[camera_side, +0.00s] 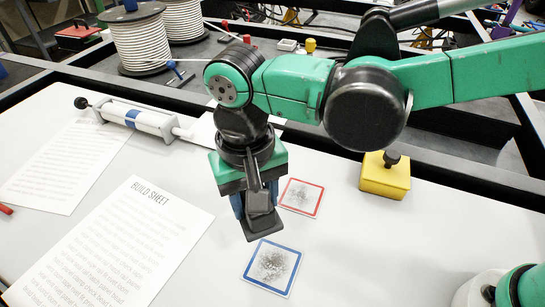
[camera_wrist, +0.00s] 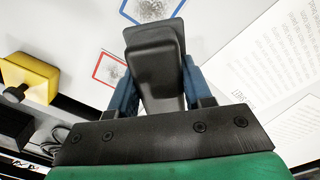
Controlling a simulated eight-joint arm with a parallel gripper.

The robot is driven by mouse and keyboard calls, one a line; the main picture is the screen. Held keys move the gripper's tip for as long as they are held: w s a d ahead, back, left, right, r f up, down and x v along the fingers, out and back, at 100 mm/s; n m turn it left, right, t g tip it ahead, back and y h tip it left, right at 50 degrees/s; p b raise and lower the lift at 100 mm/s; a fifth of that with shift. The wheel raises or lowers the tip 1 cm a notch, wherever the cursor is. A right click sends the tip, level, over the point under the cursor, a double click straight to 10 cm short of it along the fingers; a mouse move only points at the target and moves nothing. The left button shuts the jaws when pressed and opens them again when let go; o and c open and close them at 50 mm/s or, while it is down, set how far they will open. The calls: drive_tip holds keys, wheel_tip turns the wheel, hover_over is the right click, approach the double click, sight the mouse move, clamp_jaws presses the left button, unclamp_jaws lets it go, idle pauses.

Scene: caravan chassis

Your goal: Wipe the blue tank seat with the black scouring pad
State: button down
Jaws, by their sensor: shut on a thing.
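The black scouring pad (camera_side: 262,224), a dark block with a handle-like top, is held between the blue fingers of my gripper (camera_side: 254,203). In the wrist view the pad (camera_wrist: 155,65) sits between the two fingers of the gripper (camera_wrist: 157,90). The blue tank seat (camera_side: 271,267) is a white square with a blue border and grey smudges, flat on the white table. It lies just in front of the pad in the side view and is partly cut off at the top of the wrist view (camera_wrist: 151,9). Whether the pad touches the table is unclear.
A red-bordered smudged square (camera_side: 301,197) lies behind the gripper, to the right. A yellow block with a black knob (camera_side: 385,183) stands further right. A build sheet (camera_side: 137,245) and another paper lie left. A white cylinder device (camera_side: 138,118) stands at the back left.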

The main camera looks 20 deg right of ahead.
sight(246, 229)
drive_tip(key=shift+s+a+f, duration=0.25)
drive_tip(key=shift+s+a, duration=0.15)
drive_tip(key=shift+a, duration=0.1)
drive_tip(key=shift+s+a+f, duration=0.25)
drive_tip(key=shift+s+a, duration=0.15)
drive_tip(key=shift+a, duration=0.05)
drive_tip(key=shift+f, duration=2.75)
wheel_tip(246, 229, down, 2)
drive_tip(key=shift+s+d, duration=0.5)
drive_tip(key=shift+d, duration=0.1)
drive_tip(key=shift+s+d, duration=1.85)
drive_tip(key=shift+s, duration=0.05)
drive_tip(key=shift+w+a+f, duration=0.1)
drive_tip(key=shift+w+a, duration=1.85)
drive_tip(key=shift+w, duration=0.05)
drive_tip(key=shift+w+a+r, duration=0.2)
drive_tip(key=shift+w+a, duration=0.05)
drive_tip(key=shift+w+a+r, duration=0.15)
drive_tip(key=shift+a+r, duration=0.05)
drive_tip(key=shift+r, duration=3.65)
